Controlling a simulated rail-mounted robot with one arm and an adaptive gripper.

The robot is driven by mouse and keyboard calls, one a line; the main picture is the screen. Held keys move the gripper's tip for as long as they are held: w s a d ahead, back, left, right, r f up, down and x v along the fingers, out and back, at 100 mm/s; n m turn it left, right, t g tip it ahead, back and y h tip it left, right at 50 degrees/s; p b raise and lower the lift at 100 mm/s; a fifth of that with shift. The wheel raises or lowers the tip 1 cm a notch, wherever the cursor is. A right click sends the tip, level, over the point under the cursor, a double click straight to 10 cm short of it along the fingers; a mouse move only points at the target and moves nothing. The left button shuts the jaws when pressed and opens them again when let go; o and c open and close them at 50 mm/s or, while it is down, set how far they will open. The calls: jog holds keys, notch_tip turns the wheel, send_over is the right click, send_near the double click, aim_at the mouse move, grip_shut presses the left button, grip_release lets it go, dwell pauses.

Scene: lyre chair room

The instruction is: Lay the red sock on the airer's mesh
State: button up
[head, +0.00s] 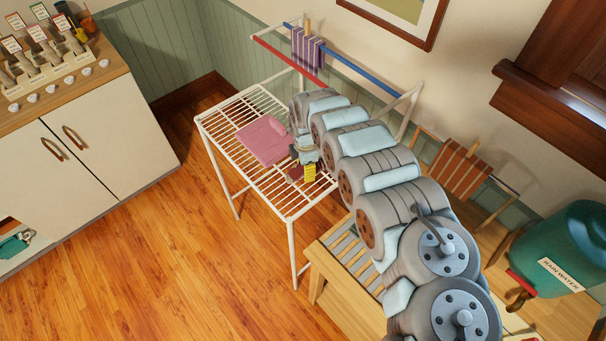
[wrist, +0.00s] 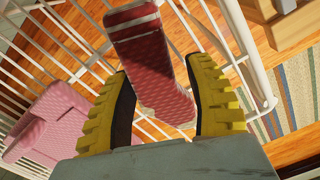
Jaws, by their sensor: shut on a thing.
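The red sock (wrist: 150,62) is patterned, with a paler band. In the wrist view it lies between the yellow fingers of my gripper (wrist: 160,72), which is shut on it, and its far end extends past the fingertips. In the head view my gripper (head: 307,172) is over the right part of the airer's white mesh (head: 225,118), and a small dark red part of the sock (head: 294,172) shows beside it. The mesh bars (wrist: 55,50) show behind the sock. I cannot tell whether the sock touches them. My arm hides the mesh's right side.
A pink folded cloth (head: 262,140) lies on the mesh left of my gripper. A purple striped cloth (head: 307,48) hangs on the airer's back rail. A slatted wooden bench (head: 335,272) stands at the airer's right. The front-left mesh is bare.

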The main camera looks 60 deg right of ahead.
jog(key=shift+f, duration=0.5)
jog(key=shift+f, duration=0.1)
jog(key=o, duration=1.1)
jog(key=shift+c, duration=0.2)
jog(key=shift+d+r, duration=0.1)
jog(key=shift+r, duration=2)
notch_tip(320, 180, up, 8)
jog(key=shift+w, duration=0.1)
